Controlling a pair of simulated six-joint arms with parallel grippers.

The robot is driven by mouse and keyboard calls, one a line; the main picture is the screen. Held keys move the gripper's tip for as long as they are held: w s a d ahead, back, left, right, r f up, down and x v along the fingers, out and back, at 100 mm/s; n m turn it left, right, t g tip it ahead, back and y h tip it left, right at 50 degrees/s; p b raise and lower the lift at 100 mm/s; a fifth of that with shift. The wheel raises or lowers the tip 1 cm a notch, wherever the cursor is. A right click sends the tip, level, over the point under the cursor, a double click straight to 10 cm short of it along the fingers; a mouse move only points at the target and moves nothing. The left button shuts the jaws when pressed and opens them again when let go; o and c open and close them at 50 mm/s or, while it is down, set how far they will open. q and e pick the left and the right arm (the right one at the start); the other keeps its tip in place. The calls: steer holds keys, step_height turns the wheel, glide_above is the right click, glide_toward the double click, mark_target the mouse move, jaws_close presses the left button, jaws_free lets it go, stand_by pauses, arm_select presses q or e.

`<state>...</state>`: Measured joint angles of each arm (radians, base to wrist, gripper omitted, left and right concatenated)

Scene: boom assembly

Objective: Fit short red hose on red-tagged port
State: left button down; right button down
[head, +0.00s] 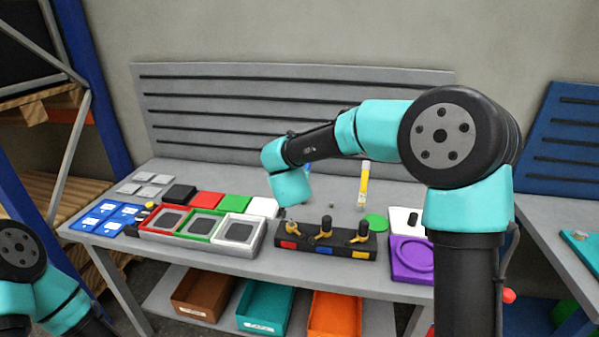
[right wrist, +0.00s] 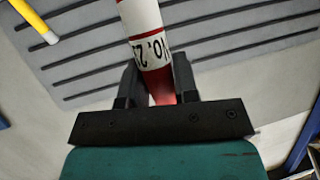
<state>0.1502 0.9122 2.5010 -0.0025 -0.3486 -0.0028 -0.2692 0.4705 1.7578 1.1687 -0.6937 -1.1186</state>
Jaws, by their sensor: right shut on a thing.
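My right gripper (right wrist: 158,82) is shut on the red hose (right wrist: 143,22), a red and white tube with black lettering, in the right wrist view. In the head view my right wrist hides the hose and most of the gripper, above the bench behind the port block. The dark port block (head: 336,251) carries upright brass ports. The red-tagged port (head: 291,232) is at its left end, above the red tag (head: 288,244). Blue and yellow tags mark the others. The red-tagged port's top shows no hose. My left gripper is out of view.
A yellow hose (head: 364,184) stands behind the block and shows in the right wrist view (right wrist: 38,25). Framed trays (head: 250,251) stand left of the block, a purple piece (head: 408,272) right. A slotted grey panel (head: 230,113) backs the bench.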

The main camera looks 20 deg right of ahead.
steer(key=shift+f, duration=0.2)
steer(key=shift+f, duration=2.3)
steer(key=shift+f, duration=1.55)
stand_by(0.5)
steer(key=c, duration=0.8)
jaws_free()
steer(key=shift+s, duration=0.1)
steer(key=v, duration=1.7)
steer(key=shift+s+r, duration=0.1)
